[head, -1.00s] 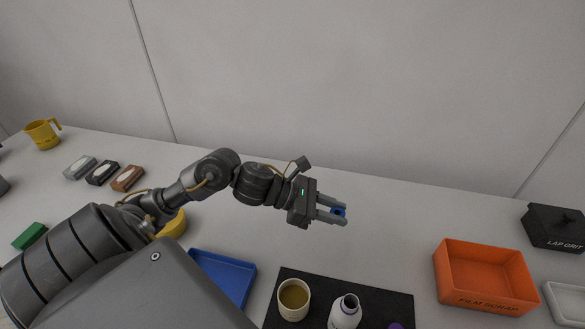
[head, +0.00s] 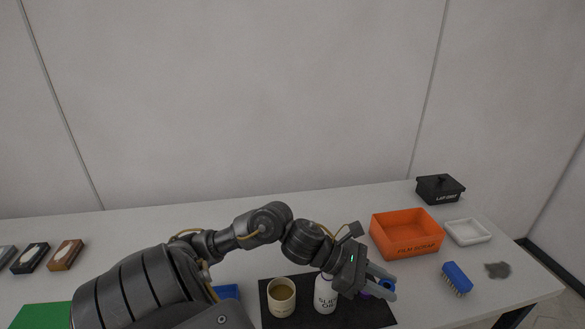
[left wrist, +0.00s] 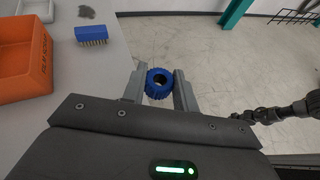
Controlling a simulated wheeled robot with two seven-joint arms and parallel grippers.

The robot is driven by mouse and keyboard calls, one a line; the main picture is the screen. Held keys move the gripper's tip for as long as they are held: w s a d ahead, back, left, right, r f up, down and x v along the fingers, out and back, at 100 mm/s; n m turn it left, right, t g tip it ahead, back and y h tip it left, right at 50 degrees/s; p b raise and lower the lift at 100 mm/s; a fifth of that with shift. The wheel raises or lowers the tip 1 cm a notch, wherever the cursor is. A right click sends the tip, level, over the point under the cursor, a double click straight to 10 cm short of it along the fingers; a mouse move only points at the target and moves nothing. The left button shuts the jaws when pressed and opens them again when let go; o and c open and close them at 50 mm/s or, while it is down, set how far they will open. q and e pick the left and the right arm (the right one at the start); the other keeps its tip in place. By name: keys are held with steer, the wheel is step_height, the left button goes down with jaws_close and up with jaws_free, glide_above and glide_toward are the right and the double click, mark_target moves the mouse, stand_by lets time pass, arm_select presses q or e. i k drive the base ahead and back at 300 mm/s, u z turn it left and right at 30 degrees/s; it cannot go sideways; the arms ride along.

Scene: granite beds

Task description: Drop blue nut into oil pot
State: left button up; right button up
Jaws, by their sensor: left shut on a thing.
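My left gripper (head: 386,287) is shut on the blue nut (head: 389,284), to the right of the bottle in the head view. In the left wrist view the nut (left wrist: 159,83) is a ribbed blue ring with a dark hole, pinched between both fingertips (left wrist: 160,86). A cream pot (head: 282,304) with yellow-brown liquid, which looks like the oil pot, stands on a dark mat (head: 265,318), left of the gripper. A white bottle (head: 325,297) with dark lettering stands between them, partly behind my wrist. My right gripper does not show.
An orange FILM SCRAP bin (head: 405,247), black LAP GRIT box (head: 440,189), white tray (head: 467,232) and blue brush (head: 457,278) stand to the right. A purple item (head: 366,295) is partly hidden by my gripper. Floor shows beyond the table edge in the wrist view.

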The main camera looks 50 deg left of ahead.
mark_target(288, 307)
steer(key=z, duration=0.35)
steer(key=k, duration=1.25)
steer(key=u, duration=0.05)
